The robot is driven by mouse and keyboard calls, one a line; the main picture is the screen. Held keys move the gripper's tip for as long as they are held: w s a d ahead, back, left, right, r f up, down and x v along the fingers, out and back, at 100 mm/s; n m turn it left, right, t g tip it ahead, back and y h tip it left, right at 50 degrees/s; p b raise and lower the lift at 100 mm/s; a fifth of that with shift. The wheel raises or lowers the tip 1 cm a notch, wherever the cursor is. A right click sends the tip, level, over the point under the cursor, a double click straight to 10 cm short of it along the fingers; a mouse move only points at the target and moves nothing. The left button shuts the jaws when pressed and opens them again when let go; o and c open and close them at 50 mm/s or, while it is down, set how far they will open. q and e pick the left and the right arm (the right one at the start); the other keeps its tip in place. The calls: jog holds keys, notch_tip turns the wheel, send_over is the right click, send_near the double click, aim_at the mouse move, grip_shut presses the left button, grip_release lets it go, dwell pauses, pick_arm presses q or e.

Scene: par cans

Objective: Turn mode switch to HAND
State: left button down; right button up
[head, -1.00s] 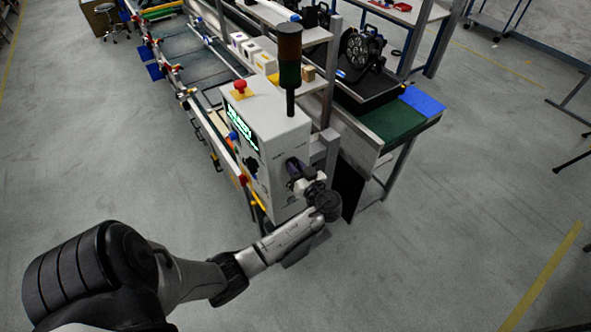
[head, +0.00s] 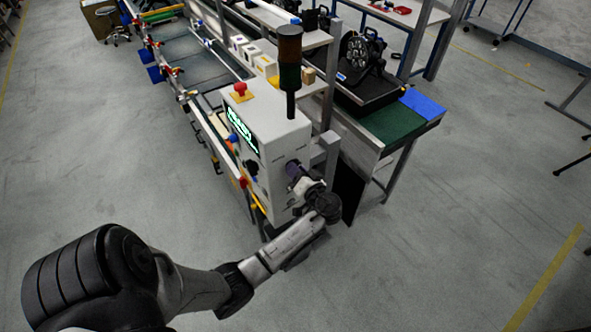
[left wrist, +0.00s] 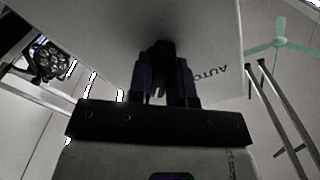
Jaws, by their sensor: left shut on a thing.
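The control box (head: 287,130) is a pale cabinet with a green-lit display on its front. The mode switch (left wrist: 160,50) is a dark knob on the box's side panel, with the label "AUTO" (left wrist: 208,74) beside it, upside down in the left wrist view. My left gripper (head: 292,169) is at that side panel; it also shows in the left wrist view (left wrist: 165,75), its two dark fingers shut around the knob. The fingers hide most of the knob, so its exact angle cannot be told. No HAND label is readable. My right gripper is not in view.
A signal tower (head: 289,70) and a red emergency button (head: 240,88) stand on top of the box. A conveyor line (head: 190,50) runs behind it. A bench with a green mat (head: 395,122) and a round black lamp is at the right.

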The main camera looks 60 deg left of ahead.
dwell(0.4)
pick_arm(q)
jog(key=c, duration=1.4)
grip_release()
jog(key=o, duration=0.4)
jog(key=shift+c, duration=0.2)
jog(key=shift+d, duration=0.15)
jog(key=w+d+b, duration=0.1)
jog(key=d+b, duration=0.3)
jog(key=d, duration=0.9)
jog(key=shift+w+d, duration=0.15)
jog(key=shift+d, duration=0.1)
